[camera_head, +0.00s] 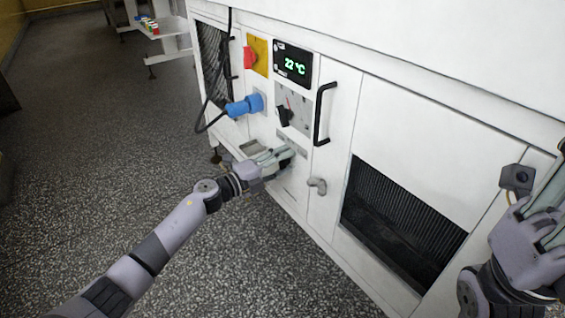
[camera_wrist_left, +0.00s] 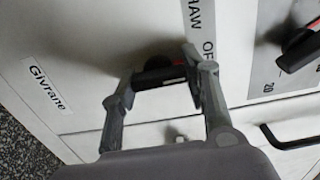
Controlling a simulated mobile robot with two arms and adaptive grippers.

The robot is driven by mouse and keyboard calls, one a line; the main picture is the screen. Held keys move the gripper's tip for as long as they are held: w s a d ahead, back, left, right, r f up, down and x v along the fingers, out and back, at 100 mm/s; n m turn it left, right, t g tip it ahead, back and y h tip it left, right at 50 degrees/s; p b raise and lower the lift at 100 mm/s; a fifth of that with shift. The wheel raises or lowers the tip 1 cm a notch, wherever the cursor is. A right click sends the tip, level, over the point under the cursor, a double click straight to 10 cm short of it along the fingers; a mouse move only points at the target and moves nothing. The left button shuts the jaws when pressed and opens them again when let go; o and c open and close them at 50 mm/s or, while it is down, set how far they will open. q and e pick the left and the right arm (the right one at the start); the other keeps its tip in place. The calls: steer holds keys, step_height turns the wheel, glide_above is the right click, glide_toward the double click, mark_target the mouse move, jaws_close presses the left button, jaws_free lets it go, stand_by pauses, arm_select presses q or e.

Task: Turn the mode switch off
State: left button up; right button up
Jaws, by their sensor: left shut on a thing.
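The mode switch is a black knob (camera_wrist_left: 160,78) with a red mark, beside a grey label strip (camera_wrist_left: 203,22) on the white cabinet; "HAW" and "OF" can be read there, the rest is cut or covered. My left gripper (camera_wrist_left: 165,82) is shut on the knob, one finger on each side. In the head view my left gripper (camera_head: 280,157) reaches the panel below the dial and hides most of the switch. The knob's exact setting is hard to read. My right gripper (camera_head: 545,220) is at the right edge, away from the switch, and partly cut off.
Above the switch are a temperature dial (camera_head: 285,115), a display (camera_head: 293,65) reading 22 °C, a red rotary switch (camera_head: 250,57) on yellow and a blue plug (camera_head: 243,106) with a cable. A black handle (camera_head: 320,115) and a grey latch (camera_head: 318,185) are to the right.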

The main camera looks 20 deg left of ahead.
arm_select(q)
steer(key=shift+f, duration=0.1)
stand_by(0.3)
steer(key=o, duration=1.2)
steer(key=shift+c, duration=0.2)
steer(key=v, duration=1.2)
